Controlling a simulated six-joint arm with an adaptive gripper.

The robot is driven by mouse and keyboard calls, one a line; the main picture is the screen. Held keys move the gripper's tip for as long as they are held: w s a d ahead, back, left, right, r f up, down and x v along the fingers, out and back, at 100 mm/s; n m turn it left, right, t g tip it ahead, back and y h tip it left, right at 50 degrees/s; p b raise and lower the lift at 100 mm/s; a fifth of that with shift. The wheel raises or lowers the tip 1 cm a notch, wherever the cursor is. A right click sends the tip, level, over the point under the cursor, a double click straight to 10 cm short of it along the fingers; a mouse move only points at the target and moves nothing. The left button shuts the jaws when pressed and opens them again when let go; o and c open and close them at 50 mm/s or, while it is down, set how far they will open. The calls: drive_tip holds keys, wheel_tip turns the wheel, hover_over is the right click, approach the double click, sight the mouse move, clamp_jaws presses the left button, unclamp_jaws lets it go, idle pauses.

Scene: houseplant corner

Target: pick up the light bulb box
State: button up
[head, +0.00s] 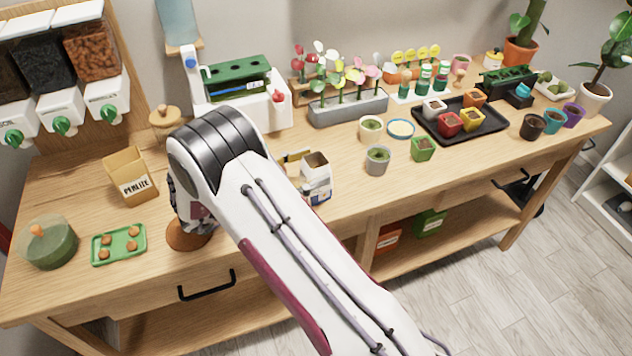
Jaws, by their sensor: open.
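I cannot pick out a light bulb box for certain. A small white and dark blue carton (317,180) with a brownish top stands on the bench, just right of my arm; its label is too small to read, so I cannot tell whether it is the light bulb box. My gripper (196,214) is low over the left part of the bench, beside a round brown disc (188,238). My own arm hides much of it, and its fingertips are hard to make out. It is open, and I see nothing held in it. The carton is well to its right.
A perlite box (131,178) and green tray (119,246) stand left of my gripper, with a green lidded pot (47,243) farther left. Small pots, a grey planter (347,108) and a black tray (459,122) fill the back and right.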

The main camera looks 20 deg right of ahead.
drive_tip(key=shift+w+d, duration=0.1)
drive_tip(key=shift+d, duration=0.8)
drive_tip(key=c, duration=1.2)
